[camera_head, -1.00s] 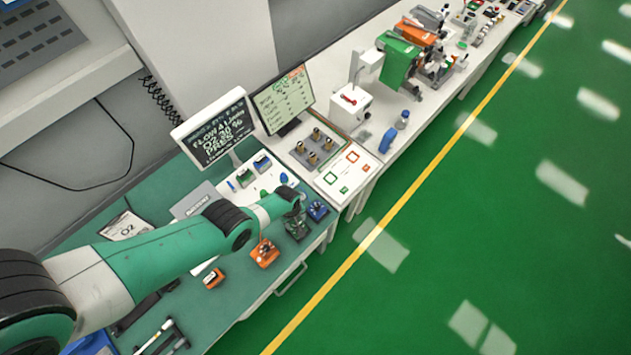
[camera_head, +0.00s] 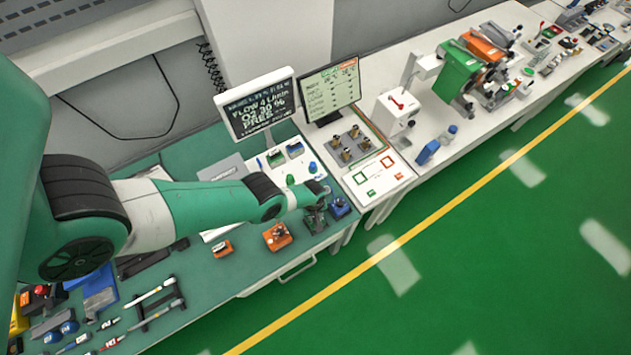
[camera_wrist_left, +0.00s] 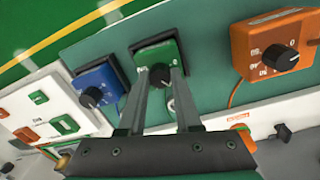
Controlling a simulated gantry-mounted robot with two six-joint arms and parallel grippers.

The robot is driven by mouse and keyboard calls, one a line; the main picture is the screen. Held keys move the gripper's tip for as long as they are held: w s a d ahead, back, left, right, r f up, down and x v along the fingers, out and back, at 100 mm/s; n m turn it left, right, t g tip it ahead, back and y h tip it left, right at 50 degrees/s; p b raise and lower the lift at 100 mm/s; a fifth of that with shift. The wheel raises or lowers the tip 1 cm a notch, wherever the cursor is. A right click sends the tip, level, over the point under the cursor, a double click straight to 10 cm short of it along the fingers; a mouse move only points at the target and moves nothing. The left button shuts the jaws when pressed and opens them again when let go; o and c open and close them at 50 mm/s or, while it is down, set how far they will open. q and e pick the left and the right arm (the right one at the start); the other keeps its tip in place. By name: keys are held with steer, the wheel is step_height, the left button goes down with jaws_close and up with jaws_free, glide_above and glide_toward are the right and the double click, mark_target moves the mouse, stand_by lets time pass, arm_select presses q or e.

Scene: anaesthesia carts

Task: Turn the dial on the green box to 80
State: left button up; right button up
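The green box (camera_wrist_left: 155,52) with a black dial (camera_wrist_left: 160,74) lies in the middle of the left wrist view. White marks on its face are too small to read. In the head view the green box (camera_head: 313,224) is largely hidden beneath my left gripper (camera_head: 316,206). In the left wrist view my left gripper (camera_wrist_left: 162,74) has its two fingers apart, one on each side of the dial. I cannot tell whether they touch it. My right gripper is in neither view.
An orange dial box (camera_wrist_left: 268,46) and a blue dial box (camera_wrist_left: 97,88) flank the green one on the green bench (camera_head: 215,285). A monitor (camera_head: 258,105) and a screen (camera_head: 332,90) stand behind. The green floor (camera_head: 480,290) in front is clear.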

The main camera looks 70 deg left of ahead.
arm_select(q)
jaws_close()
steer(key=shift+m, duration=0.3)
steer(key=m, duration=0.5)
steer(key=shift+b, duration=0.35)
steer(key=m, duration=1.1)
steer(key=shift+b, duration=0.35)
steer(key=m, duration=0.5)
steer(key=shift+m+g, duration=0.3)
